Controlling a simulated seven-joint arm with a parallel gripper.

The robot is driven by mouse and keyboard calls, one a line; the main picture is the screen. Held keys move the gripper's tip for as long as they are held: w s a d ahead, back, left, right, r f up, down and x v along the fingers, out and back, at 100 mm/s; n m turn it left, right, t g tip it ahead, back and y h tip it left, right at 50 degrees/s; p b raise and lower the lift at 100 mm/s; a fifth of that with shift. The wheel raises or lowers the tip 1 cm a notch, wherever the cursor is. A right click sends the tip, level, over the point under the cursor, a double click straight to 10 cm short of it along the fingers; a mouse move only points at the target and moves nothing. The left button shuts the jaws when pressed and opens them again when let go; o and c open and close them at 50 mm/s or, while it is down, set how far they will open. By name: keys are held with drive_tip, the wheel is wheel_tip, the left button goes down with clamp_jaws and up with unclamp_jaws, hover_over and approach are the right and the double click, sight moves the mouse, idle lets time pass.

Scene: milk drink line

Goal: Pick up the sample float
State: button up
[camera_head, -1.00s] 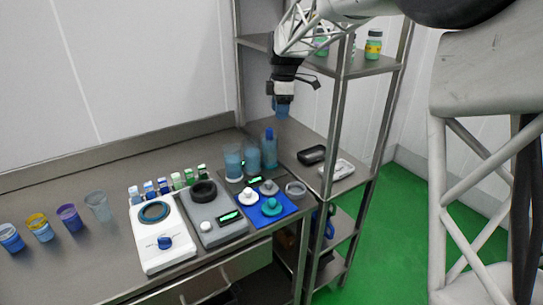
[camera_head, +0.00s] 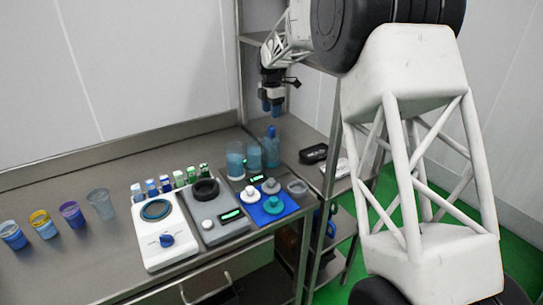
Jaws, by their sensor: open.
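My gripper (camera_head: 271,108) hangs open, fingers down, above the back right of the steel bench. It looks empty. No object is clearly recognisable as the sample float. Small knobbed pieces stand on a blue mat (camera_head: 285,213) at the bench's right: a white one (camera_head: 252,194), a grey one (camera_head: 271,186) and a teal one (camera_head: 274,204). Any of these may be the float, but I cannot tell. My gripper is above and behind them, well apart. Below it stands a tall blue bottle (camera_head: 271,150).
Two blue-tinted beakers (camera_head: 235,163) stand left of the bottle. A clear dish (camera_head: 297,188) is beside the mat. A grey scale (camera_head: 219,213), a white device (camera_head: 158,233) and several small vials (camera_head: 178,179) fill the middle. A shelf post (camera_head: 331,160) rises at the right.

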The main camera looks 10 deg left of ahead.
sight(272, 127)
drive_tip(key=shift+f, duration=1.3)
drive_tip(key=shift+f, duration=0.1)
drive_tip(key=shift+f, duration=2.5)
clamp_jaws()
